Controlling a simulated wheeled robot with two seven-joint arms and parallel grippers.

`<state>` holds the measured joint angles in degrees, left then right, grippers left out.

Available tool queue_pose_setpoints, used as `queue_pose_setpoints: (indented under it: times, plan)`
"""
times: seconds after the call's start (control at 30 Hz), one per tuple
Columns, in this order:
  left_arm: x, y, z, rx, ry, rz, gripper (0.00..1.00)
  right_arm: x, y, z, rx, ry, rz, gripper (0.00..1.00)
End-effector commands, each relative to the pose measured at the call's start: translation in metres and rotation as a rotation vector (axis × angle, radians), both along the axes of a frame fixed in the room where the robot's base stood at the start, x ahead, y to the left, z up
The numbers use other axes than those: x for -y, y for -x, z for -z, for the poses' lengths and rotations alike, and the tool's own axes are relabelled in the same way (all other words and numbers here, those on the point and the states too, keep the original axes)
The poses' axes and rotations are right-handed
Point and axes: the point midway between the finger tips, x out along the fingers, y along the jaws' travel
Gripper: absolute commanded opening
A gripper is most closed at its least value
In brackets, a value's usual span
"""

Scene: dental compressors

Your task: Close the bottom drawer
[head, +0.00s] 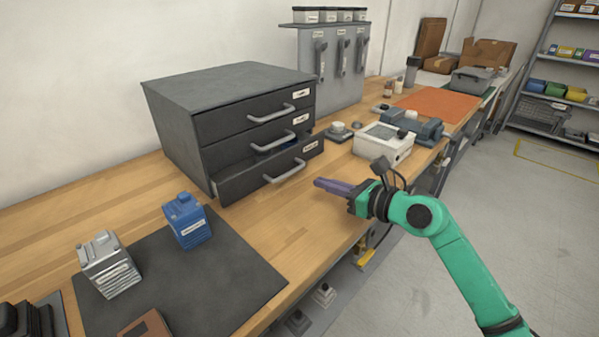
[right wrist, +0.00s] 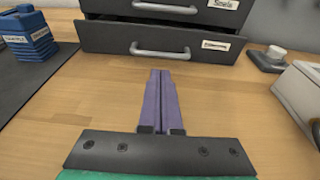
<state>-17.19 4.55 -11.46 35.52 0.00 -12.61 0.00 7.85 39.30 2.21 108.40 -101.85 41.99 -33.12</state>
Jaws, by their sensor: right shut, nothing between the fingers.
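The bottom drawer (head: 270,170) of the dark grey cabinet (head: 175,125) stands pulled out, with a grey bar handle and a white label on its front. In the right wrist view the bottom drawer (right wrist: 205,48) is straight ahead, past the fingertips. The middle drawer (head: 255,143) is slightly out, and blue shows inside it; the top drawer (head: 250,112) looks shut. My right gripper (head: 318,183) has its purple fingers shut and empty, pointing at the drawer front, apart from it. In the right wrist view its fingers (right wrist: 160,75) lie together over the wood. My left gripper is not in view.
A white device (head: 383,145) and a small puck-like item (head: 338,130) stand right of the drawers. A blue box (head: 187,222) and a grey box (head: 108,263) stand on a dark mat (head: 230,275) at left. Bare wood lies before the drawer.

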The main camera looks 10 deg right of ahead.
Motion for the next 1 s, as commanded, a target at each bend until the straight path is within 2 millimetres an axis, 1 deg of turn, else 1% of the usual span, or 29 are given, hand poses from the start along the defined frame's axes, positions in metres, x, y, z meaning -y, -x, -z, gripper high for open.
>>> queue_pose_setpoints:
  times: [0.03, 0.2, 0.33, 0.5, 0.8, 0.87, 1.0]
  plan:
    - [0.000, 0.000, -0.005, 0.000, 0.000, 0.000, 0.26, -0.006, -0.009, -0.002, 0.002, -0.005, 0.000, 0.00]
    - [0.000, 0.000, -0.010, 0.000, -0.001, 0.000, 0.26, -0.027, -0.039, 0.007, 0.001, -0.006, -0.001, 0.00]
    - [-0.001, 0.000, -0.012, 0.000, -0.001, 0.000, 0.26, -0.039, -0.055, 0.013, 0.000, -0.004, -0.001, 0.00]
    - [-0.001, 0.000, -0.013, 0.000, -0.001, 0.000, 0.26, -0.044, -0.064, 0.016, 0.000, 0.000, -0.001, 0.00]
    - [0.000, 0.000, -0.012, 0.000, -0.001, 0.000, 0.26, -0.045, -0.065, 0.017, 0.000, 0.000, -0.001, 0.00]
    - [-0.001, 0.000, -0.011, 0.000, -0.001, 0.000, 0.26, -0.048, -0.070, 0.017, 0.000, -0.002, -0.002, 0.00]
    - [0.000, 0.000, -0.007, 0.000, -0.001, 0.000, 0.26, -0.061, -0.091, 0.017, 0.001, -0.005, -0.001, 0.00]
